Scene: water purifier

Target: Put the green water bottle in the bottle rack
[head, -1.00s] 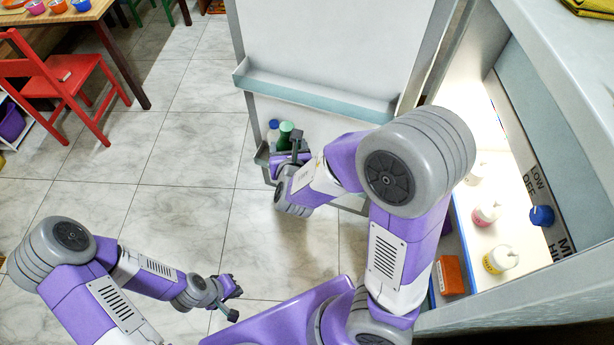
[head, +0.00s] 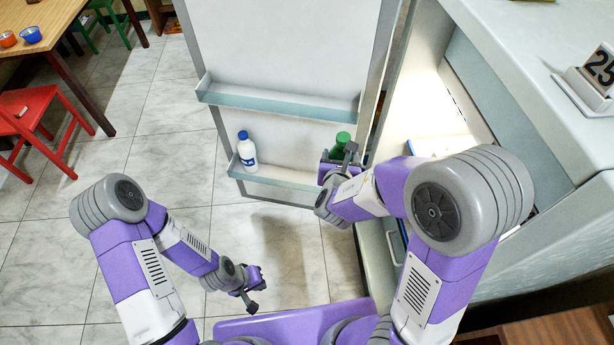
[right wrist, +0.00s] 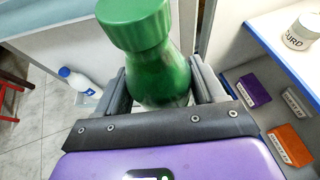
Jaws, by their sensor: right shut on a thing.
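The green water bottle (head: 342,140) has a green screw cap and stands roughly upright in my right gripper (head: 345,160). The right wrist view shows the bottle (right wrist: 158,75) between the two fingers, one on each side; its lower part is hidden by the gripper. My right gripper is at the right end of the lower door rack (head: 285,178); I cannot tell if the bottle touches the rack. A white bottle with a blue cap (head: 246,152) stands at the rack's left end. My left gripper (head: 258,290) is open and empty, low above the floor.
The open fridge door (head: 285,60) carries an upper shelf (head: 280,101), empty. The fridge interior at right holds an orange box (right wrist: 290,145), a purple box (right wrist: 253,90) and a white tub (right wrist: 300,32). A red chair (head: 35,125) stands far left. The floor between is clear.

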